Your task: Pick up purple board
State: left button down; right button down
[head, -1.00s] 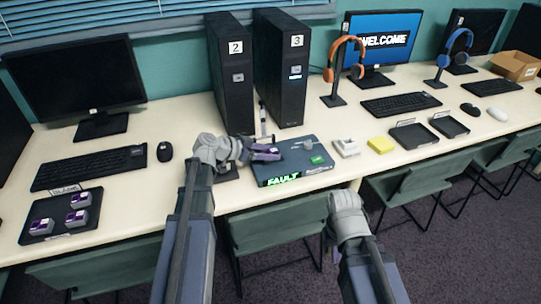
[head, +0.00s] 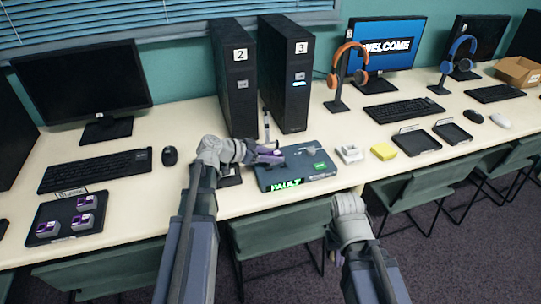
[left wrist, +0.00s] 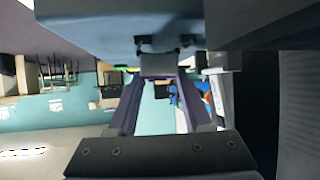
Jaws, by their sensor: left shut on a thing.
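In the left wrist view the fingers are shut on a small grey piece (left wrist: 159,65) right at the unit's blue-grey surface (left wrist: 120,18). I cannot tell whether that piece is a purple board. Several grey-and-purple blocks sit in a dark tray (head: 62,216) at the left. My right gripper (head: 348,205) is low in front of the table, its fingers hidden.
Two black towers (head: 234,80) stand close behind the unit. A white block (head: 349,154), a yellow block (head: 384,152) and two dark empty trays (head: 416,141) lie to the right. Green chairs (head: 275,236) stand along the table's front edge.

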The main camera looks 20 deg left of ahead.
notch_tip(320, 180, up, 19)
jog(key=p, duration=1.8)
jog(key=shift+r, duration=0.2)
